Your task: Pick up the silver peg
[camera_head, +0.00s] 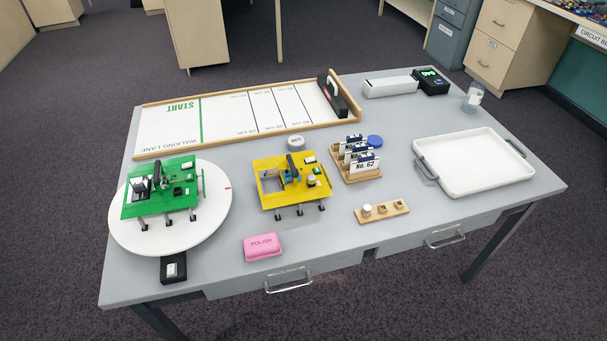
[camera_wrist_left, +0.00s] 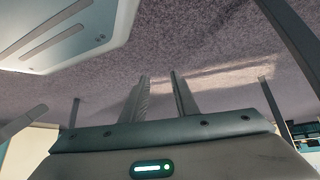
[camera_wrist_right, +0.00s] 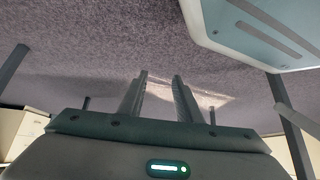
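A small wooden block (camera_head: 390,213) lies on the grey table, front right of centre in the head view. A short, pale silver peg (camera_head: 367,209) stands upright at its left end. Two more small spots, brownish and possibly holes or low pegs, lie along the block to its right. My left gripper (camera_wrist_left: 160,77) shows in the left wrist view, its fingers apart with nothing between them. My right gripper (camera_wrist_right: 161,76) shows in the right wrist view, also apart and empty. Neither gripper is in the head view, and both have only floor beyond them.
On the table (camera_head: 350,235), a white tray (camera_head: 478,165) is right of the block and a card rack (camera_head: 357,165) behind it. A yellow walker (camera_head: 290,183), pink polish box (camera_head: 263,246) and green walker on a white turntable (camera_head: 215,218) are left. Bare tabletop lies around the block.

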